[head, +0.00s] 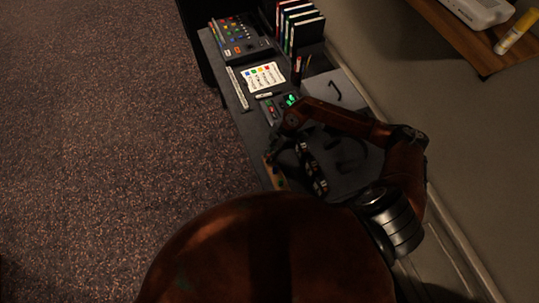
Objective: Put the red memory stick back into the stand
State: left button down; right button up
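My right arm comes in from the right and bends over the desk. Its gripper (273,154) points down at the desk's near left edge, small and dark. I cannot tell whether its fingers are open or hold anything. A light brown, wooden-looking piece (268,174) lies right by the fingertips, partly covered; it may be the stand, with a small greenish spot beside it. I cannot make out the red memory stick for sure. My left gripper is not in view.
The narrow grey desk (222,66) holds a mixing console (240,38), upright binders (298,25), a white sheet with coloured squares (264,77) and a small device with a green display (291,100). A wooden shelf (455,35) is at upper right. Carpet on the left is clear.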

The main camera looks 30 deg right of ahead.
jog(key=o, duration=0.4)
jog(key=shift+c, duration=0.2)
jog(key=shift+r, duration=0.1)
jog(key=v, duration=1.1)
jog(key=shift+d+r, duration=0.15)
jog(key=shift+r, duration=0.25)
jog(key=shift+r, duration=0.1)
